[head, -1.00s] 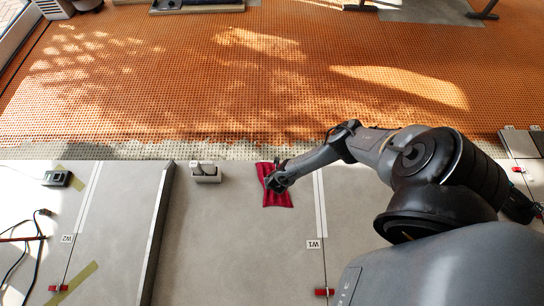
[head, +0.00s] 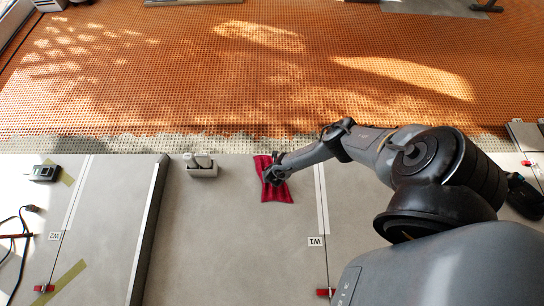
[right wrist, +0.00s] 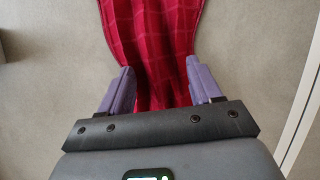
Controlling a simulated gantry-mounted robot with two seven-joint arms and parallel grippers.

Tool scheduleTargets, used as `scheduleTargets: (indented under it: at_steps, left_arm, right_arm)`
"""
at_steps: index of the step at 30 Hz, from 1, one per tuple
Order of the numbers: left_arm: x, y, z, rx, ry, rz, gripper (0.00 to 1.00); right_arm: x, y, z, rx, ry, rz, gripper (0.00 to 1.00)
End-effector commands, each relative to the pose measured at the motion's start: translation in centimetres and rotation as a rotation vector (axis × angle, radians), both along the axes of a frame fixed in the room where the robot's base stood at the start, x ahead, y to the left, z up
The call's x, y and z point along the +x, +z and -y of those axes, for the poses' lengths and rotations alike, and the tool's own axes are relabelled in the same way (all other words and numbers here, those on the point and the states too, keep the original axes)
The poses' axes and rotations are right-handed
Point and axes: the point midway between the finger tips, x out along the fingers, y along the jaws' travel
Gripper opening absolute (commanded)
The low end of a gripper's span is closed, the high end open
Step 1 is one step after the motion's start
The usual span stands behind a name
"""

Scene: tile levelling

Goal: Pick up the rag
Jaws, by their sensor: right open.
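The red rag (head: 275,188) lies on the grey tiled floor, left of the white strip marked W1. My right gripper (head: 271,176) is over the rag in the head view and covers part of it. In the right wrist view the rag (right wrist: 150,45) shows a checked weave and is bunched into folds between the two purple fingers. The right gripper (right wrist: 158,88) is open, with one finger on each side of the narrowed rag. Whether the fingers touch the cloth I cannot tell. My left gripper is not in view.
A small white-and-grey box (head: 201,167) stands left of the rag. A long dark-edged bar (head: 150,225) lies further left. A red clip (head: 325,292) sits on the W1 joint. Orange matting (head: 200,90) covers the floor beyond. The tile around the rag is clear.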

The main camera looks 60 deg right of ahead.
Motion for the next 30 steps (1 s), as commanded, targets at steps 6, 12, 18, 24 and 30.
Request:
scheduleTargets:
  at_steps: [6, 12, 18, 24, 30]
  left_arm:
    - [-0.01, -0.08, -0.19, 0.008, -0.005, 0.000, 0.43]
    - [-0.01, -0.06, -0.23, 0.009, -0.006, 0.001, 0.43]
    - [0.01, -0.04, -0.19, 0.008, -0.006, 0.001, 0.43]
    - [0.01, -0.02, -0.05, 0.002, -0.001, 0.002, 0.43]
    - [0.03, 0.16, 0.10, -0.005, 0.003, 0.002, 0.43]
  right_arm:
    - [0.06, -0.07, 0.03, 0.000, 0.000, 0.000, 0.64]
    - [0.06, -0.08, 0.02, 0.000, 0.000, 0.000, 0.39]
    - [0.04, -0.09, 0.03, 0.000, 0.000, 0.000, 0.09]
    - [0.06, -0.08, 0.03, 0.000, 0.000, 0.000, 0.00]
    - [0.06, 0.08, 0.03, 0.000, 0.000, 0.000, 0.00]
